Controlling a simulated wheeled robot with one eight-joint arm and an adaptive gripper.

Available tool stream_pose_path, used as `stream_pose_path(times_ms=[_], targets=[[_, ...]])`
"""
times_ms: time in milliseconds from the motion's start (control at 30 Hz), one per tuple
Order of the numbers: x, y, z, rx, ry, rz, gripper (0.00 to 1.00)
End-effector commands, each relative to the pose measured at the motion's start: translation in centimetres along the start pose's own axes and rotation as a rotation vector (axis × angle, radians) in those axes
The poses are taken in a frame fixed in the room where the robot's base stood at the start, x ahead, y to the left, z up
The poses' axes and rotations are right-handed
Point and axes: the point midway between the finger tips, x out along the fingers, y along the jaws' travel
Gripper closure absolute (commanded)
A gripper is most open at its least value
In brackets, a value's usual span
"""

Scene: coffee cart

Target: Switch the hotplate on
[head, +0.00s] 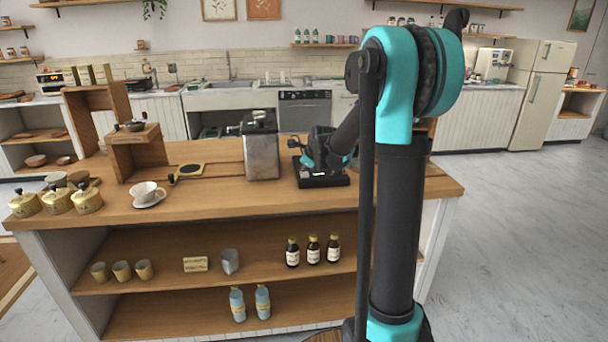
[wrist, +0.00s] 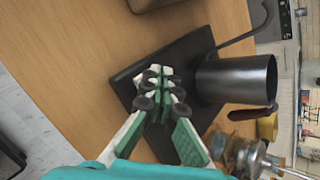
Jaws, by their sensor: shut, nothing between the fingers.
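The hotplate (head: 335,181) is a flat black slab near the front right part of the wooden counter, and it also shows in the wrist view (wrist: 130,88). A dark cylindrical pot (wrist: 235,80) with a brown handle stands at its right side in the wrist view. My gripper (wrist: 163,92) is shut and empty, its green and white fingers with dark round joints over the slab's edge region. In the head view my gripper and wrist are over the hotplate and partly cover it. I cannot make out the switch; the fingers may hide it.
A grey metal canister (head: 262,156) stands just left of the hotplate. A white cup on a saucer (head: 149,203) and yellow lidded pots (head: 57,200) stand further left. The shelves below hold small bottles (head: 313,249) and cups.

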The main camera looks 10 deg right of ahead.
Motion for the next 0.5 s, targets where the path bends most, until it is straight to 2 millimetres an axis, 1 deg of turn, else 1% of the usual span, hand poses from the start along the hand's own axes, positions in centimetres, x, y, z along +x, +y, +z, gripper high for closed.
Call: stream_pose_path(times_ms=[500], targets=[[0.34,0.21,-0.22,0.0,0.0,0.0,1.0]])
